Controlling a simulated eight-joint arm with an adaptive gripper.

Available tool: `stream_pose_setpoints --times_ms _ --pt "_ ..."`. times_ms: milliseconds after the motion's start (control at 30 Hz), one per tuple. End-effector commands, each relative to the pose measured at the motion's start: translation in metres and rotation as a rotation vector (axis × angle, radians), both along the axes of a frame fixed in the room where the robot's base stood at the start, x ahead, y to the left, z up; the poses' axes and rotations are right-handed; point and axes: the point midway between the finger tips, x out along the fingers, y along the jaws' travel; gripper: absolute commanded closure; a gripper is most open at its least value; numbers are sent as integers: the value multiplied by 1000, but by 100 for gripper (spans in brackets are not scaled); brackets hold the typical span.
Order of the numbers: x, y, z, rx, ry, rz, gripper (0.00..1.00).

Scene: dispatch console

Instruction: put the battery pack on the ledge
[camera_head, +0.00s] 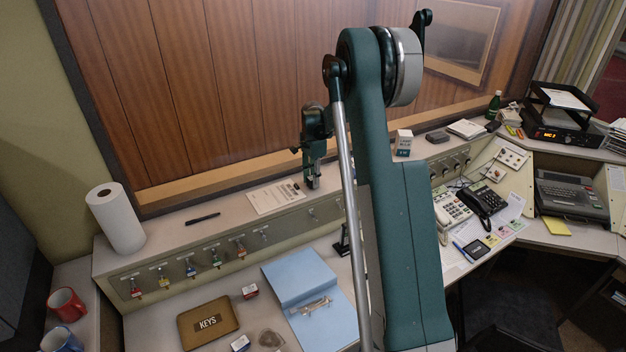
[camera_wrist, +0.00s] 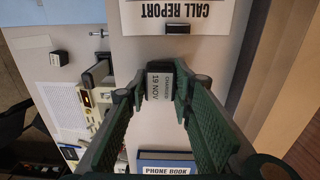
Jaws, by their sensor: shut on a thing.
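My gripper (camera_head: 313,166) is over the ledge (camera_head: 165,235), the raised shelf along the wood-panelled wall, just right of the call report sheet (camera_head: 275,196).
A paper towel roll (camera_head: 115,218) and a black pen (camera_head: 203,218) are on the ledge to the left. A small white-and-blue box (camera_head: 403,142) stands to the right. Keys hang along the ledge's front. A phone book (camera_wrist: 163,162) shows in the wrist view.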

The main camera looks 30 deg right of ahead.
Motion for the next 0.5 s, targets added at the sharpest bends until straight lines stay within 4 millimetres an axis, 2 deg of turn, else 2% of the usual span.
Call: stream_pose_setpoints --times_ms 400,433,500 --pt "0 0 -4 0 0 0 90" --pt "0 0 -4 0 0 0 75" --pt "0 0 -3 0 0 0 66"
